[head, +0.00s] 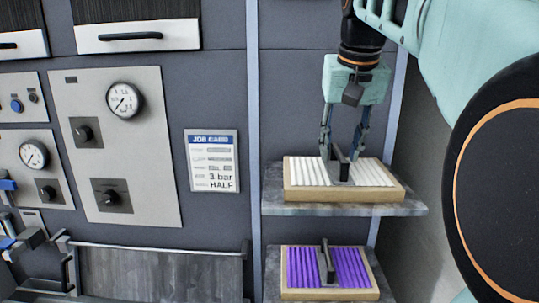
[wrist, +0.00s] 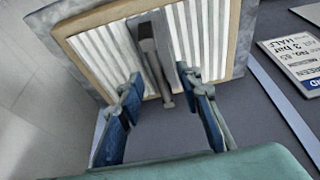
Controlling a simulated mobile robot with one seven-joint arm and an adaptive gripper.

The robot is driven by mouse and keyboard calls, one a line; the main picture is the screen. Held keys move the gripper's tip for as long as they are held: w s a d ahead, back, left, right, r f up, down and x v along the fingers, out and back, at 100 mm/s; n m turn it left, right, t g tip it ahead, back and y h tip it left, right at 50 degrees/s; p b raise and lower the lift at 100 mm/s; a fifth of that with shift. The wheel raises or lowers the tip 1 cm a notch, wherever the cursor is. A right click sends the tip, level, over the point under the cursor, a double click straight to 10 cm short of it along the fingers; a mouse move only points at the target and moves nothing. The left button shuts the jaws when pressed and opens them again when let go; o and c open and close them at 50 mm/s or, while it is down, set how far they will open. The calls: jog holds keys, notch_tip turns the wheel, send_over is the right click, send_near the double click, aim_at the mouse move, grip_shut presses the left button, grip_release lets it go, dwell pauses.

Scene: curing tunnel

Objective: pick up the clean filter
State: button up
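The clean filter (head: 375,174) has white pleats in a pale wooden frame and lies flat on the upper shelf. A dark upright handle (head: 341,165) stands on a grey bar across its middle. The filter (wrist: 207,42) and its handle (wrist: 154,58) also show in the wrist view. My gripper (head: 342,150) points down over the filter, with its fingers spread about the handle. In the wrist view my gripper (wrist: 163,90) is open, with a wide gap between the fingers. I cannot tell whether either finger touches the handle.
The upper shelf (head: 410,208) holds the clean filter. A purple-pleated filter (head: 300,268) with a similar handle lies below it. A job card (head: 212,160) reading "3 bar HALF" and a gauge panel (head: 150,195) are on the wall to the left.

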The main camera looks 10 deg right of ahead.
aim_at(340, 152)
grip_shut()
dwell(0.5)
dwell(0.3)
notch_tip(340, 152, up, 5)
jog(key=p, duration=0.5)
jog(key=shift+r, duration=0.1)
jog(key=shift+r+p, duration=1.2)
jog(key=shift+p, duration=0.1)
